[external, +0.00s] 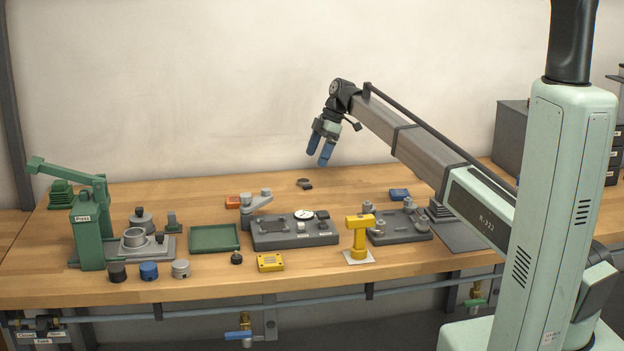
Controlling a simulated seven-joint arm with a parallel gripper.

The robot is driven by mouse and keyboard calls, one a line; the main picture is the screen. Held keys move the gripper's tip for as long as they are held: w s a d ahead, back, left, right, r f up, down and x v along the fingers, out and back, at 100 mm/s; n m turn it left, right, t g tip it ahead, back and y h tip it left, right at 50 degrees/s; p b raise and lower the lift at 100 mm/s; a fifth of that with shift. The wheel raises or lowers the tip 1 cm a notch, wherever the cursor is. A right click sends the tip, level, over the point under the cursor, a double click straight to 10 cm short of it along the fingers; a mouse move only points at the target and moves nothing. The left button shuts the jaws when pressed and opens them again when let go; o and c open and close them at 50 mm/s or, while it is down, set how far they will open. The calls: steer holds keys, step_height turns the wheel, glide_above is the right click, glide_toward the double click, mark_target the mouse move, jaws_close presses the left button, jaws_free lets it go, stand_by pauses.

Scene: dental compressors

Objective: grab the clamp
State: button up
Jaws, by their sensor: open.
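My gripper (317,160) hangs from the arm above the back middle of the bench. Its two blue fingers point down and are open, with nothing seen between them. A small dark ring-like piece (304,184) lies on the wood below the gripper and slightly to its left. It looks like the clamp, but it is too small to be sure. The gripper is well above it and apart from it.
A grey fixture with a dial (294,230) and a yellow tool (360,238) stand in front of the ring. An orange block (233,202) lies left, a blue block (399,194) right. A green press (86,230) stands far left. Bare wood surrounds the ring.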

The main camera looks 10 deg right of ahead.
mark_target(305, 184)
steer(key=shift+a+x, duration=0.1)
steer(key=shift+x, duration=1.9)
steer(key=shift+a+x, duration=0.15)
steer(key=shift+x, duration=1.9)
steer(key=shift+r, duration=0.1)
steer(key=c, duration=1.1)
steer(key=shift+o, duration=0.2)
